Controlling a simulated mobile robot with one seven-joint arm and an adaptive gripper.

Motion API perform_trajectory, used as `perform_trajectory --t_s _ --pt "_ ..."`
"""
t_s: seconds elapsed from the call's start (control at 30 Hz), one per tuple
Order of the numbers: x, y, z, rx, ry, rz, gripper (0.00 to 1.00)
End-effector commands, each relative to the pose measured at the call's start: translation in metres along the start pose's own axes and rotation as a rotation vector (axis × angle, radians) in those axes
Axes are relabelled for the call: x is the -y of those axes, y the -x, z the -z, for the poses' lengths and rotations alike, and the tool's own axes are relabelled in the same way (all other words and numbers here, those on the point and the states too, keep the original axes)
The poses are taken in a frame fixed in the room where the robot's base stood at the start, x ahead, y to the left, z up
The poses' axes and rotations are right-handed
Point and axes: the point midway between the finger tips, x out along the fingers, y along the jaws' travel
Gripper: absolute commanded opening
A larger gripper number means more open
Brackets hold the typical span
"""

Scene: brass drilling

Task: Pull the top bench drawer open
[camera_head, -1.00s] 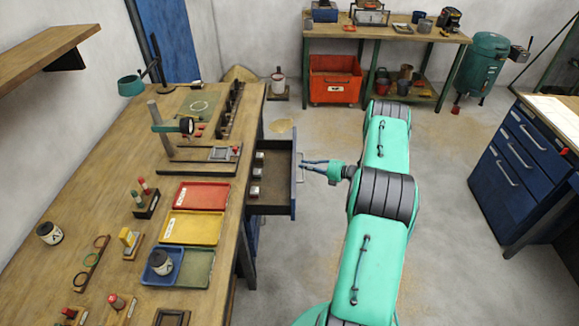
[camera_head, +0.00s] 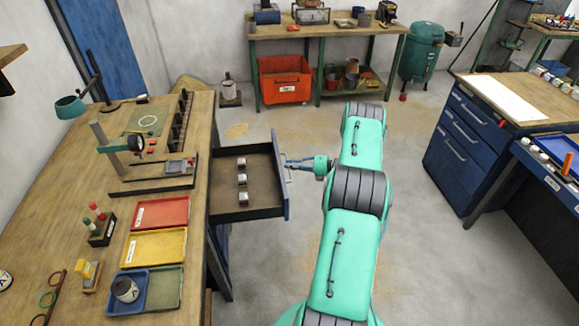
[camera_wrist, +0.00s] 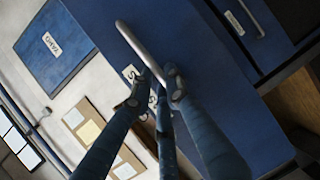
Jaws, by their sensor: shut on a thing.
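The top bench drawer (camera_head: 246,211) stands pulled well out of the left workbench. The exact finger contact is partly hidden by the fingers.
The workbench top (camera_head: 60,220) holds a red tray (camera_head: 160,213), a yellow tray (camera_head: 154,247) and a stand with a lamp. A blue cabinet (camera_head: 465,150) stands at the right. An orange crate (camera_head: 285,85) sits under the back table. Bare floor lies around my arm.

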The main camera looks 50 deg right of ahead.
Motion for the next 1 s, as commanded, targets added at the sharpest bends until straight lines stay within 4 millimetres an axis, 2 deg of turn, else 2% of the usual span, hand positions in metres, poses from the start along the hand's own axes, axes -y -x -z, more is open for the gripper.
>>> perform_trajectory --t_s 0.03,0.07,0.13,0.17,0.47,0.67,0.87,1.0 --pt "0.002 -0.001 0.002 -0.002 -0.004 0.001 0.00" --pt "0.002 -0.001 0.003 -0.002 -0.004 0.001 0.19" --pt "0.002 -0.001 0.002 -0.002 -0.004 0.001 0.33" --pt "0.002 -0.001 0.002 -0.002 -0.003 0.001 0.35" --pt "0.001 0.000 0.001 -0.001 -0.001 0.000 0.35" --pt "0.000 0.008 0.000 0.000 -0.001 0.000 0.35" --pt "0.001 0.030 0.000 0.001 -0.001 0.000 0.35" --pt "0.001 0.052 0.000 0.002 -0.001 0.001 0.35"
